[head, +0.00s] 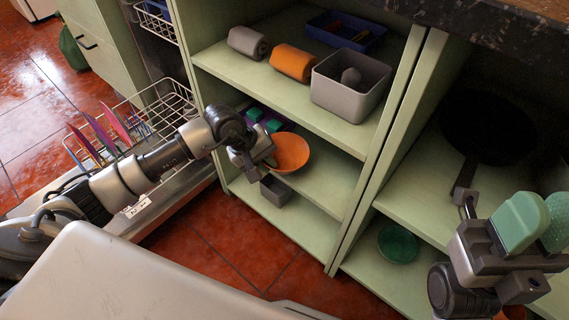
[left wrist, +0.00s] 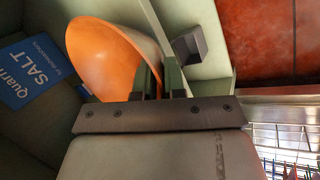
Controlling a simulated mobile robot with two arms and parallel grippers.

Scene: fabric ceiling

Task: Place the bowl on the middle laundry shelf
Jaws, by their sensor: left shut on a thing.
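The orange bowl (head: 291,152) is in my left gripper (head: 266,160), at the opening of the left cabinet bay. It also shows in the left wrist view (left wrist: 105,55), where the green fingers (left wrist: 158,78) are shut on its rim. The bowl is at the level of the middle shelf (head: 328,178); I cannot tell if it touches the board. My right gripper (head: 530,230) is at the right edge of the head view, its green finger pads side by side; whether it is open is unclear.
The upper shelf holds a grey roll (head: 248,43), an orange roll (head: 292,62) and a grey bin (head: 349,86). A small grey box (head: 276,190) is on the bottom shelf. A blue salt package (left wrist: 32,70) is beside the bowl. A dish rack (head: 165,112) is left; a black pan (head: 487,130) is right.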

